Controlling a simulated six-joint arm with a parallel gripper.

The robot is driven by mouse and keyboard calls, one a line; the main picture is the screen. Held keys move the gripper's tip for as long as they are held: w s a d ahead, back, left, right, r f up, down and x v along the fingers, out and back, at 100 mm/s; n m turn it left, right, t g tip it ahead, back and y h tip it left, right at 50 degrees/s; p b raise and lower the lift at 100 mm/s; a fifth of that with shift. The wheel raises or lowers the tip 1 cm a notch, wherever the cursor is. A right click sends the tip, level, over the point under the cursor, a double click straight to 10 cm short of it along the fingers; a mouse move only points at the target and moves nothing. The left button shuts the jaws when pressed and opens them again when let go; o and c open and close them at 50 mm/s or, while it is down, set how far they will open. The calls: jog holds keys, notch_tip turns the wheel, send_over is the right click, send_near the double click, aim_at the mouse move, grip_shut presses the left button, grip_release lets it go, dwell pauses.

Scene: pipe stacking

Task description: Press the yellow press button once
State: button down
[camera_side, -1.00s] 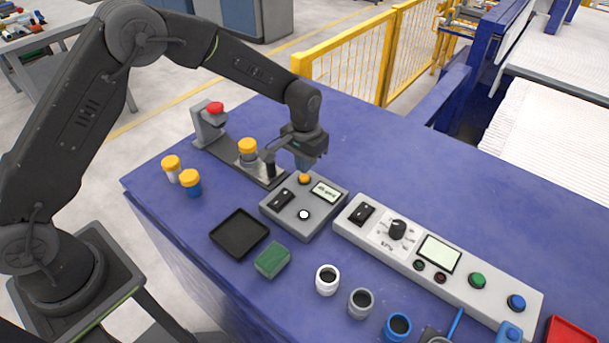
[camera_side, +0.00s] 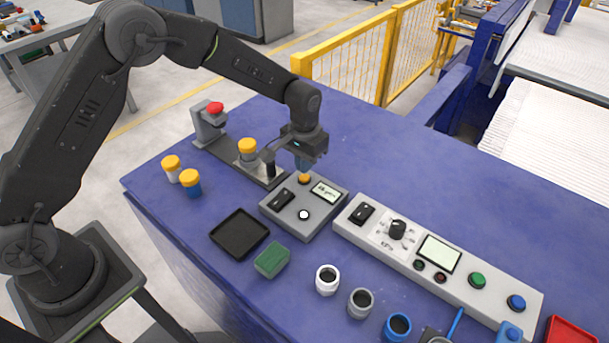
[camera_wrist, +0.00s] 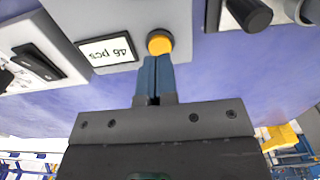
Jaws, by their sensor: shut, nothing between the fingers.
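The yellow press button (camera_side: 304,179) sits on the back part of a grey control box (camera_side: 288,222). It also shows in the wrist view (camera_wrist: 160,43), next to a small display (camera_wrist: 107,50) that reads "46 pcs". My gripper (camera_side: 303,169) is shut and empty, pointing down at the button. In the wrist view its blue fingertips (camera_wrist: 154,62) are together and overlap the button's near edge. I cannot tell for certain whether they touch it.
A long grey panel (camera_side: 440,262) with a knob and coloured buttons stands to the right. A press stand with a red button (camera_side: 215,108) is at the left. A black tray (camera_side: 240,234) and a green block (camera_side: 272,260) lie in front.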

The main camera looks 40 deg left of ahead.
jog(key=shift+f, duration=1.4)
dwell(0.9)
jog(key=shift+r, duration=3.5)
jog(key=shift+r, duration=0.15)
notch_tip(320, 180, up, 10)
jog(key=t, duration=0.1)
send_over(304, 176)
jog(key=s+a, duration=0.2)
jog(key=s, duration=0.3)
jog(key=s+a+r+t, duration=0.2)
jog(key=s+r, duration=0.5)
jog(key=s, duration=0.1)
jog(key=s+a+r+t, duration=0.1)
jog(key=s+a+t, duration=0.1)
jog(key=s, duration=1.4)
jog(key=shift+a+r+t, duration=0.3)
jog(key=shift+a+r, duration=0.05)
jog(key=shift+a, duration=0.1)
